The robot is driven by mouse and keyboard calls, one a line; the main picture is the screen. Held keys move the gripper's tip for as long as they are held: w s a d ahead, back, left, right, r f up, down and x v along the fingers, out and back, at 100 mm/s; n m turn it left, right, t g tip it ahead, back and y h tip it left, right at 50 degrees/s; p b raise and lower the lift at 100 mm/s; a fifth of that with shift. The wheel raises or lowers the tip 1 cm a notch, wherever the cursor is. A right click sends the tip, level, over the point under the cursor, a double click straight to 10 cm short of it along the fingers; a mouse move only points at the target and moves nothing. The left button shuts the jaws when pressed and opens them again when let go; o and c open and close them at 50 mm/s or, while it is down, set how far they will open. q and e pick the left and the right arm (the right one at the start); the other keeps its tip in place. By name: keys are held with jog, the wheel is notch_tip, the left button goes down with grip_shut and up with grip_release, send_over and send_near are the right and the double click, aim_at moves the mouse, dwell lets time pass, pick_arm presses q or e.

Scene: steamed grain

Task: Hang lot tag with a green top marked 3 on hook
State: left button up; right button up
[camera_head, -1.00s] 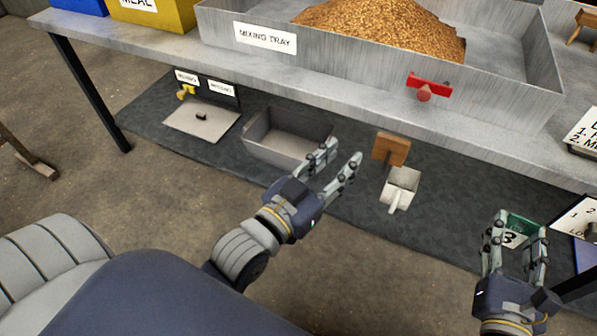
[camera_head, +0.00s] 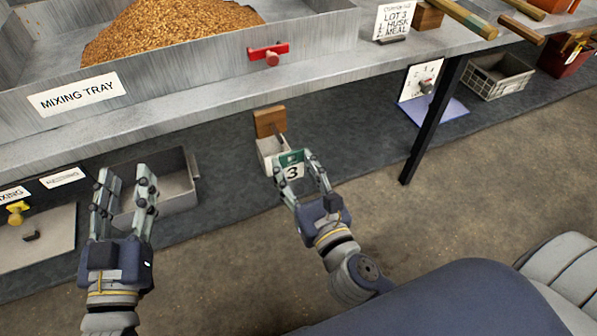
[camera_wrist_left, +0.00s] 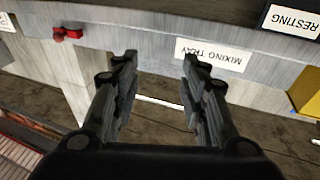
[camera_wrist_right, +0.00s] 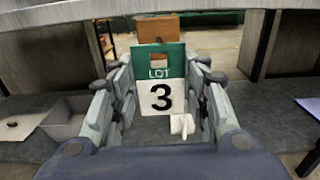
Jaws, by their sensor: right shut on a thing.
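The lot tag (camera_head: 292,171) has a green top and a white lower part marked 3. My right gripper (camera_head: 293,163) is shut on it, and the tag is upright with its face showing. In the right wrist view the tag (camera_wrist_right: 160,92) stands between the fingers, with a slot in its green top and LOT printed on it. A red bracket with a round knob, seemingly the hook (camera_head: 271,57), is on the front of the tray and bench, above and apart from the tag. My left gripper (camera_head: 124,182) is open and empty, lower left of the red bracket.
The mixing tray (camera_head: 190,72) holds grain on the bench.

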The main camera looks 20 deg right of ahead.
jog(key=shift+w+a+f, duration=0.1)
jog(key=shift+w, duration=1.2)
jog(key=shift+w+f, duration=0.1)
jog(key=shift+w, duration=0.95)
jog(key=shift+w+a+f, duration=0.1)
jog(key=shift+w, duration=1.6)
pick_arm(q)
jog(key=shift+a+f+g+y+p, duration=0.2)
jog(key=shift+f+g, duration=0.25)
jog(key=shift+f, duration=0.4)
jog(key=shift+a+f+g+y+p, duration=0.1)
jog(key=shift+f+g+y+p, duration=0.1)
jog(key=shift+f+g, duration=0.45)
pick_arm(e)
jog(key=shift+w, duration=0.15)
pick_arm(q)
jog(key=shift+f, duration=0.15)
jog(key=shift+t, duration=0.3)
